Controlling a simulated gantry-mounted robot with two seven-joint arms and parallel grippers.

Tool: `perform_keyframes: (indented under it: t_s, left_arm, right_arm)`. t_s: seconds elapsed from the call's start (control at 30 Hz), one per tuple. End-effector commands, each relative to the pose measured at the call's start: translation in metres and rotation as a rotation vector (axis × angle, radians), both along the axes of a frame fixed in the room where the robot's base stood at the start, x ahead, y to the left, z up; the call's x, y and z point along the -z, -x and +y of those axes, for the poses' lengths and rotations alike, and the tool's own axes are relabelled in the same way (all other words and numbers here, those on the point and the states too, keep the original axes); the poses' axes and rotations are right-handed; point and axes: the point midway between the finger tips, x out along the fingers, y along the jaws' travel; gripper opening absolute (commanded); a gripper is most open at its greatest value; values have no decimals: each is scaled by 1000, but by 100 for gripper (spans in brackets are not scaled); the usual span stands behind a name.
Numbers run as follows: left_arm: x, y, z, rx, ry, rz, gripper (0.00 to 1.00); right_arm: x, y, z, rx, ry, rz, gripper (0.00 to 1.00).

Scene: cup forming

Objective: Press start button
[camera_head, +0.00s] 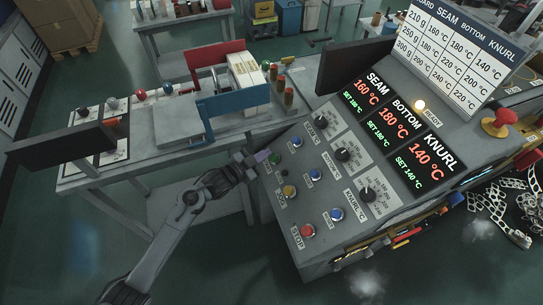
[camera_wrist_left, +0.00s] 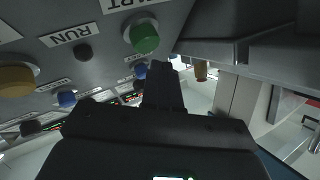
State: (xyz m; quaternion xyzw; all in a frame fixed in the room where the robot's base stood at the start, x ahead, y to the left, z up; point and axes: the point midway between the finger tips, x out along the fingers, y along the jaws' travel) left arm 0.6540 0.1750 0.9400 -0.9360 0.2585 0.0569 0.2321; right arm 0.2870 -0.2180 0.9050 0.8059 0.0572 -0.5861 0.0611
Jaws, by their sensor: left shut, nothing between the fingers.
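The green start button (camera_head: 274,158) sits near the left edge of the sloped control panel (camera_head: 325,195). In the left wrist view the green button (camera_wrist_left: 143,37) shows above the fingers, under a partly cut-off label. My left gripper (camera_head: 255,164) is shut and empty, just left of the button at the panel's edge in the head view. In the left wrist view its dark fingers (camera_wrist_left: 162,88) point up beside and below the button, with a visible gap in the picture. I cannot tell the exact distance to the panel. My right gripper is not in view.
Near the green button are a yellow button (camera_head: 288,191), a red stop button (camera_head: 307,231) and several blue buttons. Three black knobs line the panel's middle. The display (camera_head: 398,130) reads 160, 180 and 140 °C. The READY lamp (camera_head: 420,105) glows. A workbench (camera_head: 160,145) stands left.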

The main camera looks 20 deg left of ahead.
Motion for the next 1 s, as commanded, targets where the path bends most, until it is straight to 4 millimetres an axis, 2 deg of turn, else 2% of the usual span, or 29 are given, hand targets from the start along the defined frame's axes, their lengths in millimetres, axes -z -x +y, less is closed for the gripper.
perform_keyframes:
  t_s: [1.0]
  left_arm:
    - [7, -3, -4, 0, 0, 0, 0]
  right_arm:
    - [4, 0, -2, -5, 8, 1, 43]
